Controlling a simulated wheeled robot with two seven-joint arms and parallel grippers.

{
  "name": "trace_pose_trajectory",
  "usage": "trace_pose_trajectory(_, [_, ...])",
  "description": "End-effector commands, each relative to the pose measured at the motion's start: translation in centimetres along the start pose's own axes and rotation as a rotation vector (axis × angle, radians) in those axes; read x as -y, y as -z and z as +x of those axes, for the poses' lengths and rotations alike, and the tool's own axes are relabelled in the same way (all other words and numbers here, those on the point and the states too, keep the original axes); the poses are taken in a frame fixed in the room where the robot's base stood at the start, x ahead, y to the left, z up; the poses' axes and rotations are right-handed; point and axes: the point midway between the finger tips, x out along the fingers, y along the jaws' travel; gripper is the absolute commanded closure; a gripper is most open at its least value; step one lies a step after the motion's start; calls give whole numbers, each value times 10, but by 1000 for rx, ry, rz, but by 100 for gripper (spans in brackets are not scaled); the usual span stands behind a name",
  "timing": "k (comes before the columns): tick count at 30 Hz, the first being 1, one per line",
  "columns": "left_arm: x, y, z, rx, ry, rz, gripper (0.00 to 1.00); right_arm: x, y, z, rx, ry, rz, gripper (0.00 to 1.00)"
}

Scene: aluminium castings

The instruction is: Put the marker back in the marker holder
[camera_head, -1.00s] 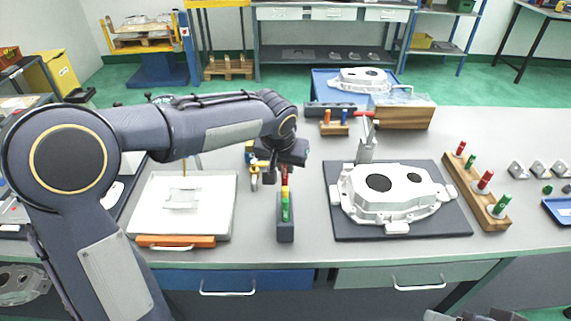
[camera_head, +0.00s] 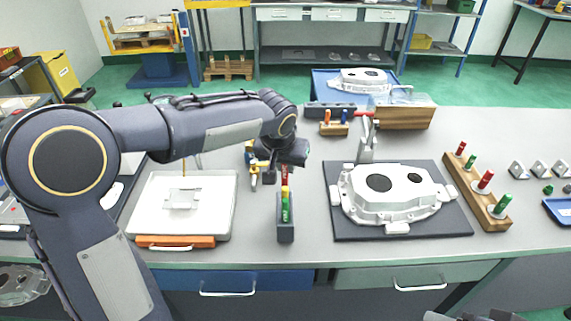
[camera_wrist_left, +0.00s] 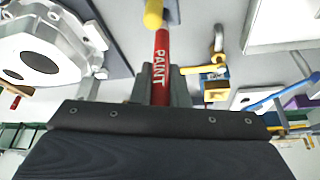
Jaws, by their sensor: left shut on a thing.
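My left gripper (camera_head: 285,160) is shut on a red marker with a yellow end, above the table left of the large casting. In the left wrist view the red marker (camera_wrist_left: 161,65), lettered PAINT, lies between the fingers, its yellow end (camera_wrist_left: 153,14) pointing away from the gripper. In the head view a narrow grey block (camera_head: 285,232) stands just in front, with a green piece (camera_head: 286,213) at its top; I cannot tell whether the red marker touches it. A wooden block (camera_head: 333,130) with an orange and a blue upright piece stands further back.
The large casting (camera_head: 395,190) lies on a dark mat (camera_head: 340,225) to the right. A white case (camera_head: 150,215) lies to the left. A yellow fitting (camera_head: 253,180) is close beside my gripper. A wooden rack (camera_head: 475,195) stands at the right.

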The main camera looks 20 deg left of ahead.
Motion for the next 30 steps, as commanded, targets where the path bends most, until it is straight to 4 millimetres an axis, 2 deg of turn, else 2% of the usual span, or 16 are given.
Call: trace_pose_trajectory(30, [0, -9, 23, 0, 0, 0, 100, -8, -9, 18, 0, 0, 0, 36])
